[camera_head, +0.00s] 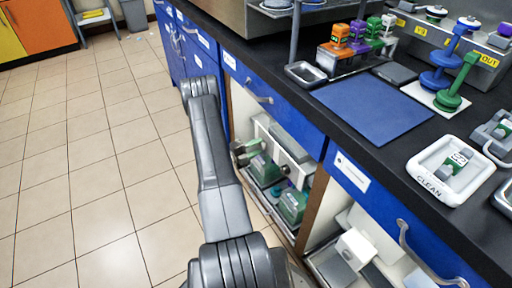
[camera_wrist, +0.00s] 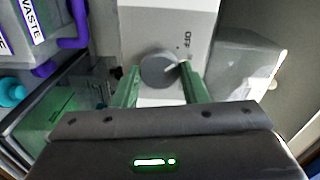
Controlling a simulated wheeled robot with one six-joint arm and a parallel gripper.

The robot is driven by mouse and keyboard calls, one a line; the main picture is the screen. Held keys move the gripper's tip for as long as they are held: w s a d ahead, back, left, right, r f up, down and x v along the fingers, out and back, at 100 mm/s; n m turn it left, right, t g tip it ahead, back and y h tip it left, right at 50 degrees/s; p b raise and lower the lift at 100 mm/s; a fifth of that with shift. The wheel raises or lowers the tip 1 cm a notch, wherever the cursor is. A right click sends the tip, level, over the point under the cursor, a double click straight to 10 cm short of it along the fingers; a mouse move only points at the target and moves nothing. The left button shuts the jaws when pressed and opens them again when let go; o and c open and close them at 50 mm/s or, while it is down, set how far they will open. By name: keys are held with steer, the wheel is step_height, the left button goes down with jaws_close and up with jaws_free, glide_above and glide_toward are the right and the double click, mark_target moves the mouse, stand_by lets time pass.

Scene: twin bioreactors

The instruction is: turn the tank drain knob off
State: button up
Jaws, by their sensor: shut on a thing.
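The drain knob is a round grey knob (camera_wrist: 157,70) with a pale pointer mark, in the middle of the wrist view. It sits on a white panel with an OFF label (camera_wrist: 187,41) at its upper right. The pointer slants up and right, roughly towards the label. My gripper (camera_wrist: 160,73) has its two green fingers on either side of the knob and is shut on it. In the head view, my gripper (camera_head: 243,152) reaches into the open cabinet under the bench; I cannot make out the knob there.
Left of the knob are a grey WASTE-labelled container (camera_wrist: 40,25), purple tubing (camera_wrist: 75,35) and a teal cap (camera_wrist: 12,92). A grey box (camera_wrist: 235,65) is close on the right. Blue drawers (camera_head: 275,100) overhang the cabinet. The tiled floor (camera_head: 100,150) at left is clear.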

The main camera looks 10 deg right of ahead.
steer(key=shift+n, duration=0.4)
steer(key=o, duration=1)
steer(key=p+v, duration=0.2)
steer(key=v, duration=1.2)
steer(key=shift+f, duration=0.1)
steer(key=shift+d, duration=0.1)
steer(key=b+x, duration=0.2)
steer(key=x, duration=1.1)
steer(key=shift+w+d, duration=0.2)
steer(key=shift+d, duration=0.15)
